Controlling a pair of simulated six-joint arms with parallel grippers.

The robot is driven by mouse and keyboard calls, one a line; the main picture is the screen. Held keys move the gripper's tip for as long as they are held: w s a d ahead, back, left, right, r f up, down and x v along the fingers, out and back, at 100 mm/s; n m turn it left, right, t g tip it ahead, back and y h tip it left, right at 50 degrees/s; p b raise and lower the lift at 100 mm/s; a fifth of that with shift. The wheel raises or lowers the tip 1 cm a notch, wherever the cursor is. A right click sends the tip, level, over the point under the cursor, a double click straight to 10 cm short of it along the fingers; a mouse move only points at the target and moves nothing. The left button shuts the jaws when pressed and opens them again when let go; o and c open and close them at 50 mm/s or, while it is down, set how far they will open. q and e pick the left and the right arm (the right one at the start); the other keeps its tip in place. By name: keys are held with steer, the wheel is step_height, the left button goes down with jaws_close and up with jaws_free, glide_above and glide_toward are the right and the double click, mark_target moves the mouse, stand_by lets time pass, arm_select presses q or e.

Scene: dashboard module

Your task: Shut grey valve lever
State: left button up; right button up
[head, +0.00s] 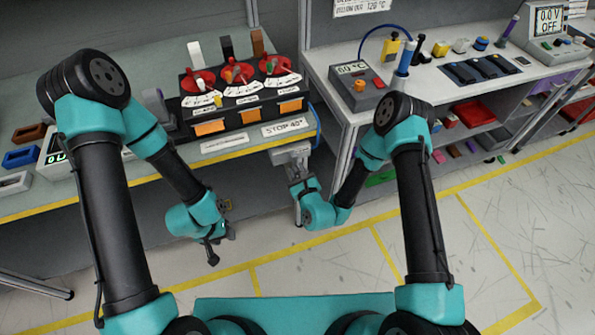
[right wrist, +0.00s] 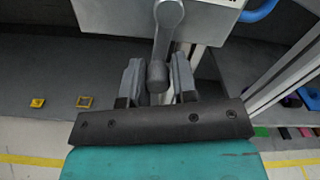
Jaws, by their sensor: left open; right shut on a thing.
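The grey valve lever (right wrist: 163,40) hangs down in the right wrist view from a pivot on a light grey block (right wrist: 100,15). Its rounded lower end is between the two grey fingers of my right gripper (right wrist: 157,78), which is shut on it. In the head view my right gripper (head: 298,183) is just below the grey valve block (head: 290,154) at the bench's front right corner, and the lever is mostly hidden there. My left gripper (head: 217,248) is open and empty, low in front of the bench, apart from everything.
A black panel (head: 240,117) with red round parts and orange labels stands on the left bench, above a "STOP 40°" label (head: 285,128). A blue hose (right wrist: 262,10) passes near the valve. The right bench (head: 345,115) carries a meter (head: 360,85). Floor in front is clear.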

jaws_close()
steer(key=shift+a+m, duration=0.15)
steer(key=shift+m, duration=0.15)
steer(key=shift+s+a+r+m, duration=0.15)
steer(key=shift+a+m, duration=0.25)
steer(key=shift+m, duration=0.65)
steer(key=shift+s+a+r+m, duration=0.15)
steer(key=shift+a+m, duration=0.25)
steer(key=shift+m, duration=0.7)
steer(key=shift+s+a+r+m, duration=0.1)
steer(key=shift+a+r+m, duration=0.25)
steer(key=shift+m, duration=0.7)
steer(key=shift+f, duration=0.1)
steer(key=o, duration=0.6)
jaws_free()
steer(key=shift+s+f, duration=0.1)
steer(key=shift+s, duration=0.05)
